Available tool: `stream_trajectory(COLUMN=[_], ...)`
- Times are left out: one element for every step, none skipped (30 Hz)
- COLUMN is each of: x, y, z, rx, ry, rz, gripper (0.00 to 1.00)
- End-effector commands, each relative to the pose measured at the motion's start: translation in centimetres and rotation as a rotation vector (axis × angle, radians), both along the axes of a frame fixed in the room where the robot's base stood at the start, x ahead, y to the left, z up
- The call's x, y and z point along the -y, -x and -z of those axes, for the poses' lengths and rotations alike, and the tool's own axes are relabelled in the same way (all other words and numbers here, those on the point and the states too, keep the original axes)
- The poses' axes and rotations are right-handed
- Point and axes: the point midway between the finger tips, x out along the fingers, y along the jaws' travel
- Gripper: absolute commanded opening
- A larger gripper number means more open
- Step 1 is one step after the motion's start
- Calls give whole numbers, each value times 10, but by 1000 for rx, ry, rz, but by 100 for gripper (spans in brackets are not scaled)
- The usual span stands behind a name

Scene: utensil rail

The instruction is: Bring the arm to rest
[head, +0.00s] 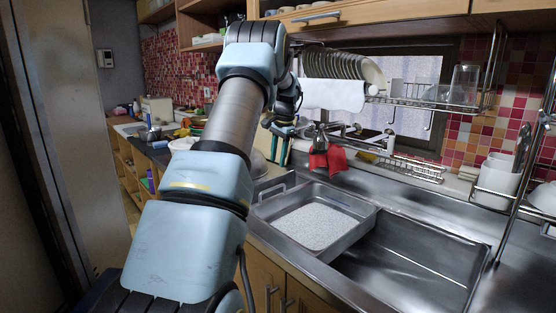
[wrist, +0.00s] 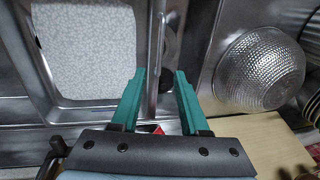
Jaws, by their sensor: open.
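My arm rises from the bottom left of the head view and bends over at the top, with my gripper (head: 279,151) pointing down near the counter behind the sink. In the wrist view my gripper (wrist: 160,75) has its two teal fingers apart, with nothing held between the tips. A silver tray with a pale speckled bottom (wrist: 88,45) lies beyond and left of the fingers. A ribbed metal bowl (wrist: 260,70) is to their right. A small red patch (wrist: 158,130) shows between the finger bases.
The steel sink (head: 415,255) is empty on the right, and the tray (head: 312,226) is at its left part. A red cloth (head: 329,158) is by the faucet. A wire rack (head: 425,103) with hooks, plates (head: 340,66) and a white cloth (head: 333,95) are above.

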Motion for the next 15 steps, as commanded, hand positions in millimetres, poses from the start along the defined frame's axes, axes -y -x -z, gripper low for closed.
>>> stream_trajectory(x=[0,-1,-2,-3,-4,-6,-7,-9,-11,-13,-15,-17,-19,-21,-24], y=[2,4,8,12,18,28,37,48,63,76,89,106,120,134,153], z=[0,0,-1,-1,-2,-3,-3,-3,-2,-2,-2,-1,0,2,3], rx=[0,-1,-1,0,2,3,4,6,7,10,11,14,16,18,19], ry=[1,3,8,12,18,29,37,47,62,74,84,99,110,120,134], rz=[-3,-7,-16,-26,-39,-60,-79,-99,-131,-155,-182,-216,-242,-269,-304], gripper=[45,45,45,45,45,45,45,45,45,45,45,45,45,45,45])
